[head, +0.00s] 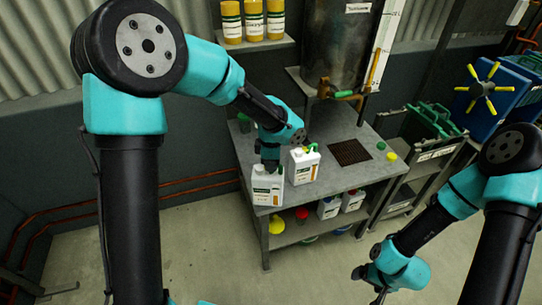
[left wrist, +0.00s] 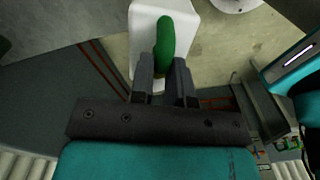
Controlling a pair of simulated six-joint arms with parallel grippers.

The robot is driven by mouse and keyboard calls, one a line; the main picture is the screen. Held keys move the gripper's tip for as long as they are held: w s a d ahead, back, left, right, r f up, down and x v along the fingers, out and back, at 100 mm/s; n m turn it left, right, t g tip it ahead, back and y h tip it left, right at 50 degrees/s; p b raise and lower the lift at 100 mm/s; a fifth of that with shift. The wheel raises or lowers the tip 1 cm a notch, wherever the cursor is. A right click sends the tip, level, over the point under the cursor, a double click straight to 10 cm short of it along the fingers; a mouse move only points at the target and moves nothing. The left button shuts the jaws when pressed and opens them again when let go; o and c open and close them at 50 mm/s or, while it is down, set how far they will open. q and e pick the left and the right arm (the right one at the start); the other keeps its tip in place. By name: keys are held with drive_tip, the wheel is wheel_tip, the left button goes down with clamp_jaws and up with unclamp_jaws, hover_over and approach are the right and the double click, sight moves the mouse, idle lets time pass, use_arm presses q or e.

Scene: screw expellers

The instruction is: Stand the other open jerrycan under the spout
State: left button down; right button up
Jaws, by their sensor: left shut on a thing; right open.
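My left gripper (head: 268,165) is shut on a white jerrycan (head: 264,188) at the bench's front left corner, holding it from above. In the left wrist view the jerrycan (left wrist: 146,22) shows beyond the fingers, with a green part (left wrist: 165,40) between them. I cannot tell whether its base touches the bench. The brass spout (head: 325,88) with a green lever (head: 343,94) is on the tank (head: 338,45), behind both jerrycans. My right gripper (head: 370,285) is open and empty, low at the front right.
A dark grate (head: 349,152) is set in the bench (head: 320,190), with clear top around it. A yellow cap (head: 391,156) and a green one (head: 381,146) lie to its right. More jerrycans (head: 329,207) stand on the lower shelf.

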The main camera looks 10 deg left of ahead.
use_arm(q)
drive_tip(key=w+a, duration=0.1)
drive_tip(key=w, duration=0.6)
drive_tip(key=shift+a+f, duration=0.3)
drive_tip(key=shift+a, duration=0.1)
drive_tip(key=shift+w+a+f, duration=0.1)
drive_tip(key=shift+w+f, duration=0.1)
drive_tip(key=shift+f, duration=0.7)
drive_tip(key=shift+w+f, duration=0.15)
drive_tip(key=shift+f, duration=0.85)
drive_tip(key=c, duration=1.1)
unclamp_jaws()
